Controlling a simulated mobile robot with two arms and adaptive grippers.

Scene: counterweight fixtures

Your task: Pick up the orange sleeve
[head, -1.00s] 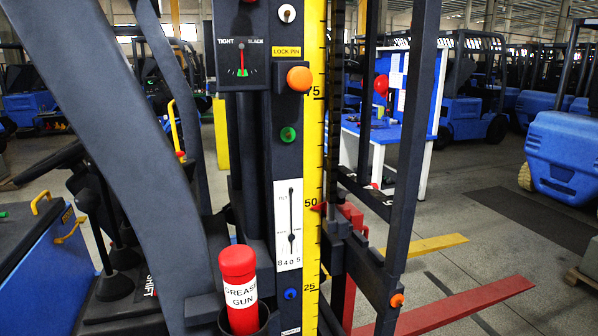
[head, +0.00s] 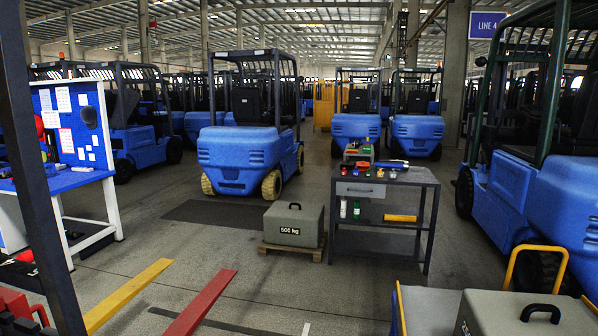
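I cannot make out an orange sleeve for certain in the head view. A dark tool cart (head: 384,178) stands right of the middle, with several small coloured items on its top, too small to name. Neither of my grippers shows in the head view.
A grey 500 kg weight (head: 293,225) sits on a small pallet left of the cart. A blue workbench (head: 85,178) stands far left. Open floor lies between the forks and cart.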

